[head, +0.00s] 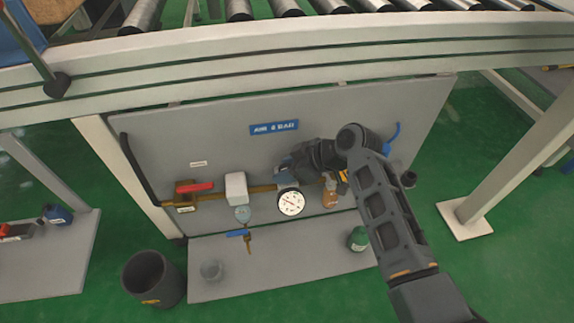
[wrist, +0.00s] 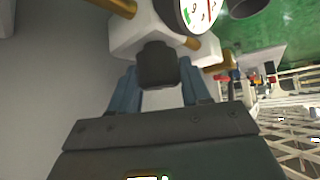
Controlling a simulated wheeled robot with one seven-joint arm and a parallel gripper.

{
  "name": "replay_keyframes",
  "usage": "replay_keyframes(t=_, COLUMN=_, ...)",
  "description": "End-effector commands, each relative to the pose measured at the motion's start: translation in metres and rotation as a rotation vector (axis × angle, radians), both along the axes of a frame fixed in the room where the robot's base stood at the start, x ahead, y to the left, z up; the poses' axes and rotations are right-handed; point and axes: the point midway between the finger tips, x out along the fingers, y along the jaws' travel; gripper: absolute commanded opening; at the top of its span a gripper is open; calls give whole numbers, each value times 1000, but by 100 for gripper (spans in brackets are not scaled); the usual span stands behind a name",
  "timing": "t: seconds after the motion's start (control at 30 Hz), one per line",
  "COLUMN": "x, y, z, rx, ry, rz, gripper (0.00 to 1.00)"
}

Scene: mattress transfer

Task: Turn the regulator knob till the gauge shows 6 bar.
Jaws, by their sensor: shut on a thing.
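The round white gauge (head: 291,202) faces forward on the air line panel, below and left of my gripper. In the wrist view the gauge (wrist: 196,12) is cut off by the top edge; its reading is too small or cut off to tell. The dark regulator knob (wrist: 157,66) sits on a pale block in the wrist view. My gripper (wrist: 158,88) is shut on the knob, with one blue finger on each side of it. In the head view my gripper (head: 288,172) is at the regulator, and my wrist hides most of the knob.
A blue sign (head: 274,128) marks the grey panel (head: 150,140). A red-handled valve (head: 194,188) and brass pipe lie left of the gauge. A blue-handled valve (head: 240,234) hangs below. The conveyor frame (head: 330,50) crosses above.

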Motion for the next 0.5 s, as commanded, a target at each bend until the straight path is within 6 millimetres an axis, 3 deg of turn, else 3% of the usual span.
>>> replay_keyframes(t=0.5, x=-2, y=1, z=6, rx=-2, ry=1, rz=-450, gripper=16)
